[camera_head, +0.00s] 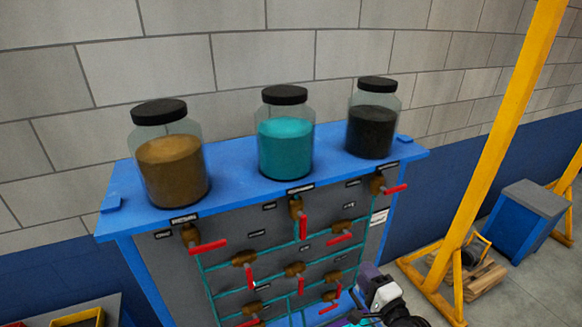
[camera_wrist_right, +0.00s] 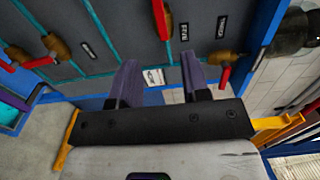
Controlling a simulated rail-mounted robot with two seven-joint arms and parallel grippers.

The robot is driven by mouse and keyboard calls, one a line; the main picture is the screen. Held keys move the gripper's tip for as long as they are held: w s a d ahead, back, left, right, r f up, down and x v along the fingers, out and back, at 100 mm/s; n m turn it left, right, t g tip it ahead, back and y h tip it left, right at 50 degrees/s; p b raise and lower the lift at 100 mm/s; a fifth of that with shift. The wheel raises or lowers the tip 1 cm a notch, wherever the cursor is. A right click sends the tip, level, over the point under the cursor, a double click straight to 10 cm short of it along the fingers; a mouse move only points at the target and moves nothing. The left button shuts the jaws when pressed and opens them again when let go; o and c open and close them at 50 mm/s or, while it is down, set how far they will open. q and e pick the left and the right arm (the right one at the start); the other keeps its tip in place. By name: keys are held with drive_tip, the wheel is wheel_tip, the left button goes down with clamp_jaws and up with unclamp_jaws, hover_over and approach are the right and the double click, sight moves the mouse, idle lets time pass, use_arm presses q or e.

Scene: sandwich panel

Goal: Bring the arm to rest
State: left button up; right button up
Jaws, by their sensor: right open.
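My right gripper (camera_head: 374,284) is at the lower right of the panel in the head view, in front of its lower right edge. In the right wrist view its two purple fingers (camera_wrist_right: 160,80) stand apart with nothing between them. The grey panel (camera_head: 165,270) carries teal pipes, brass valves and red handles. A red handle (camera_wrist_right: 160,18) and a brass valve (camera_wrist_right: 222,58) show beyond the fingers in the wrist view, apart from them as far as I can tell. My left gripper is not in view.
Three black-lidded jars stand on the blue top (camera_head: 235,165): brown (camera_head: 172,170), teal (camera_head: 285,148) and black (camera_head: 371,132). A yellow post (camera_head: 490,150) rises to the right, near a wooden pallet (camera_head: 482,275) and a blue-grey box (camera_head: 525,222). A yellow bin (camera_head: 78,318) is at lower left.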

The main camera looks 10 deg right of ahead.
drive_tip(key=s+a+f+n+g+h+p, duration=0.1)
drive_tip(key=s+n+g, duration=0.3)
drive_tip(key=s, duration=0.8)
drive_tip(key=s+a+f+n+g+h+p, duration=0.1)
drive_tip(key=s+a+f+n+g+p, duration=0.2)
drive_tip(key=s+n, duration=0.5)
drive_tip(key=s+a+f+n+g+h+p, duration=0.1)
drive_tip(key=s+a+f+n+g, duration=0.3)
drive_tip(key=s, duration=1.3)
drive_tip(key=n+g+p, duration=0.1)
drive_tip(key=n+g, duration=0.1)
drive_tip(key=g, duration=0.1)
drive_tip(key=shift+s+f, duration=0.15)
drive_tip(key=shift+s, duration=0.05)
